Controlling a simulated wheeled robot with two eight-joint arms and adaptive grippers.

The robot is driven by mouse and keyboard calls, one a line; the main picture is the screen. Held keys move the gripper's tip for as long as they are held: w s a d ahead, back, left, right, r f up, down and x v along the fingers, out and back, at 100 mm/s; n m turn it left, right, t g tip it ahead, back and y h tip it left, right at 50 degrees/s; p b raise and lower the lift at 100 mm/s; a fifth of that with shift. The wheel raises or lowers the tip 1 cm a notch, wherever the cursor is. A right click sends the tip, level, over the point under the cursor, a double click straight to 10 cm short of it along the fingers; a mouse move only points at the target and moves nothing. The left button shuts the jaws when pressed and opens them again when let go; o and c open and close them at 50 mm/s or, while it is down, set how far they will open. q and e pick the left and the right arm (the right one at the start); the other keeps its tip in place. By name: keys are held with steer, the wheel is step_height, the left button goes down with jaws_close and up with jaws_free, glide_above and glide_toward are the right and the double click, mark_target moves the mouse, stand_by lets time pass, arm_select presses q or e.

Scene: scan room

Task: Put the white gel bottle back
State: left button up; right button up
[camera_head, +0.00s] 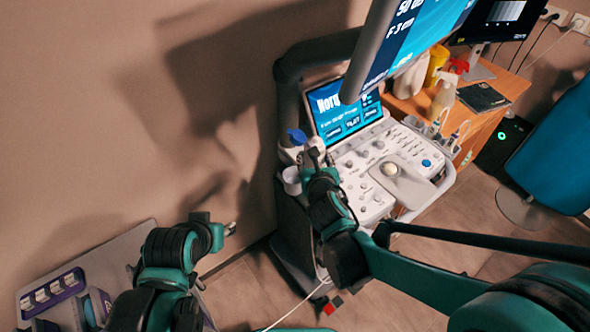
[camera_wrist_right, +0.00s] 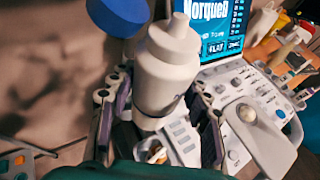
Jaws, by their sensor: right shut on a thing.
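The white gel bottle (camera_wrist_right: 165,78) stands roughly upright between the fingers of my right gripper (camera_wrist_right: 158,118), which is shut on it; its white nozzle cap points up. In the head view my right gripper (camera_head: 314,158) is at the left side of the ultrasound console and mostly hides the bottle (camera_head: 317,143). An empty-looking white cup holder (camera_head: 291,181) hangs on the console's left edge, just left of and below the gripper. My left gripper (camera_head: 222,229) is away from the console, near the wall; its finger opening is unclear.
A blue-topped item (camera_head: 297,136) stands close beside the held bottle; its blue top (camera_wrist_right: 118,14) also shows in the wrist view. The console (camera_head: 365,165) with its screen lies to the right. A grey table (camera_head: 115,262) with purple boxes (camera_head: 52,290) is at lower left.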

steer(key=w+a+f+b, duration=0.5)
steer(key=w+f, duration=0.2)
steer(key=f, duration=0.2)
steer(key=shift+w+a+f, duration=0.3)
steer(key=shift+a+f, duration=0.05)
steer(key=shift+f+b, duration=0.1)
steer(key=shift+b, duration=0.2)
steer(key=shift+f+b, duration=0.55)
steer(key=o, duration=0.7)
